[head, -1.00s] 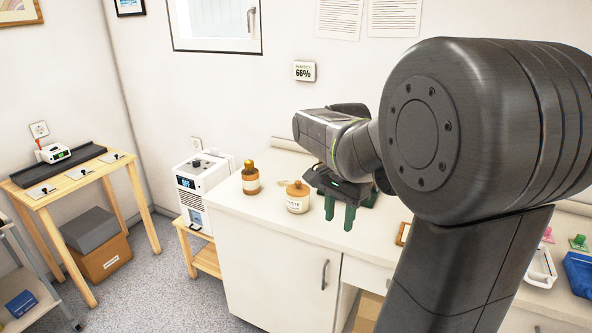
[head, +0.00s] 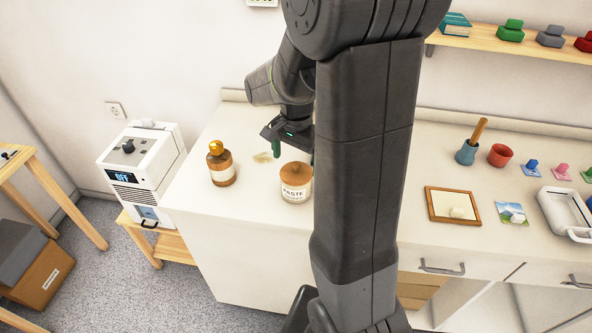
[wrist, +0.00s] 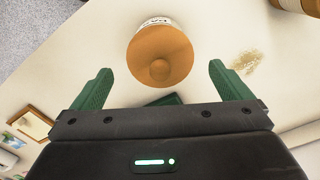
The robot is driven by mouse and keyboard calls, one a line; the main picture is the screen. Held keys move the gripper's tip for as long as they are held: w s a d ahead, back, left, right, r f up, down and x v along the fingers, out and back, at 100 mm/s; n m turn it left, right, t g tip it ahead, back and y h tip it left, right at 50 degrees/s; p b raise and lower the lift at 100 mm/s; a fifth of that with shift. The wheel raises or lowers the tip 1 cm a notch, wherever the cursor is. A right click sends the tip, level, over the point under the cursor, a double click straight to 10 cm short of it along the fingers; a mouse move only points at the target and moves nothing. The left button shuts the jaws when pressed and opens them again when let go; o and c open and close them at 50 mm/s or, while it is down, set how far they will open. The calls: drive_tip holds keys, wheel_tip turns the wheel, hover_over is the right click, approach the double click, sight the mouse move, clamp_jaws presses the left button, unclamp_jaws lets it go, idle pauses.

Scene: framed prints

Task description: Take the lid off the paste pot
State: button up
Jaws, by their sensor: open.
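The paste pot (head: 296,190) is a white jar with a PASTE label, standing upright on the white counter. Its round wooden lid (head: 296,172) sits on top and has a small knob. In the wrist view the lid (wrist: 160,55) is seen from above, its knob centred, and hides most of the jar. My gripper (head: 294,154) is open and empty, close behind the pot in the head view and partly hidden by my arm. In the wrist view its green fingers (wrist: 160,70) point towards the lid, one to each side, with clear gaps.
An amber bottle (head: 222,168) with a gold cap stands left of the pot. A tan stain (head: 262,158) marks the counter behind. A wooden frame (head: 452,206) lies to the right.

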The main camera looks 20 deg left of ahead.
wheel_tip(320, 180, down, 2)
drive_tip(key=shift+f, duration=0.1)
drive_tip(key=c, duration=1)
